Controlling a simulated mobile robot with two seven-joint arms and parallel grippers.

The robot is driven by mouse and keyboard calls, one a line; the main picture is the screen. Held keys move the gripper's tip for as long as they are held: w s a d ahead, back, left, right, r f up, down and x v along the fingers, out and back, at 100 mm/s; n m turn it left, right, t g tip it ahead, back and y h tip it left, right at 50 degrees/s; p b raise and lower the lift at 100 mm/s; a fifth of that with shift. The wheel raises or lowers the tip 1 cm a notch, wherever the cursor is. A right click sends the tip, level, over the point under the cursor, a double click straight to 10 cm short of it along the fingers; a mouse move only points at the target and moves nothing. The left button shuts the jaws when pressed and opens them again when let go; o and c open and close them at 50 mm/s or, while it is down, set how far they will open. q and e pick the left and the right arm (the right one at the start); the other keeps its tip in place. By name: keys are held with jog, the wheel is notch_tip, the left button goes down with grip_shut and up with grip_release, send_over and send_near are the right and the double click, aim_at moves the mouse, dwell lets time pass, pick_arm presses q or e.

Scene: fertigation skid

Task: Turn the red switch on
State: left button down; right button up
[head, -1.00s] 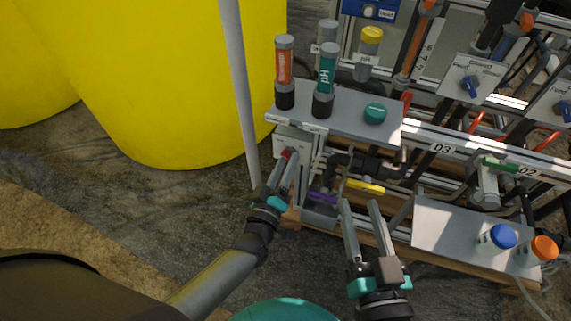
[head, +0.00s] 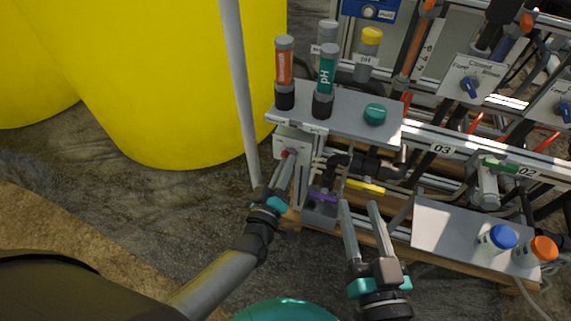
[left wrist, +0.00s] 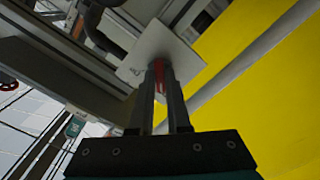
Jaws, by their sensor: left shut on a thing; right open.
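The red switch (head: 288,153) sits on a light grey plate (head: 291,140) at the left end of the skid, below the shelf. Only a little of its red shows in the head view. In the left wrist view the red switch (left wrist: 159,88) is between the fingers, in front of the square plate (left wrist: 150,50). My left gripper (head: 286,162) is shut on the red switch. My right gripper (head: 358,205) is open and empty, in front of the skid near a yellow handle (head: 366,187) and a purple handle (head: 322,197).
The shelf (head: 350,112) above carries several probe-like bottles and a green cap (head: 375,114). A grey pole (head: 238,90) and a large yellow tank (head: 170,90) stand left of my left gripper. A lower shelf (head: 445,230) with blue-capped and orange-capped bottles is at right.

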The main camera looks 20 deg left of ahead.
jog(key=shift+w+d, duration=0.1)
pick_arm(q)
jog(key=shift+m+p, duration=2.95)
jog(key=shift+m, duration=6.05)
pick_arm(e)
jog(key=s+d+f+g+h, duration=0.2)
jog(key=d+g+h, duration=0.3)
jog(key=d+g, duration=0.4)
jog(key=shift+s+d+f+g, duration=0.4)
jog(key=shift+s+g, duration=0.2)
jog(key=shift+s, duration=0.3)
